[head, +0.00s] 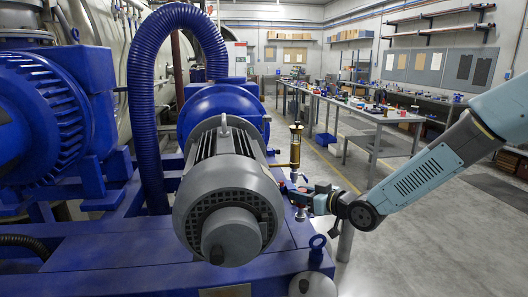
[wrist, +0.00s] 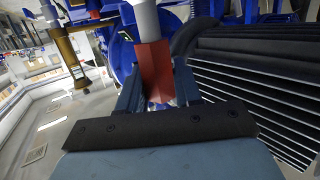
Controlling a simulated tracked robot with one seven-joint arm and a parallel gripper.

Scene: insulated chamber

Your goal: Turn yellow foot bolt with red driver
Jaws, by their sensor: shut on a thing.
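My gripper (head: 299,197) is beside the right side of the grey motor (head: 228,200), low near the blue base. In the wrist view my gripper (wrist: 157,88) has its two blue-grey fingers closed around the red driver (wrist: 155,65). The driver's grey shaft runs from the red part to the top edge of the picture, so its tip is out of that view. In the head view the driver is small and partly hidden by the gripper. I cannot make out the yellow foot bolt in either view, nor whether the driver touches it.
A brass cylinder (head: 296,146) stands just behind the gripper; it shows at left in the wrist view (wrist: 67,55). The motor's dark fins (wrist: 255,85) are close on the right there. Open floor (head: 350,170) is to the right.

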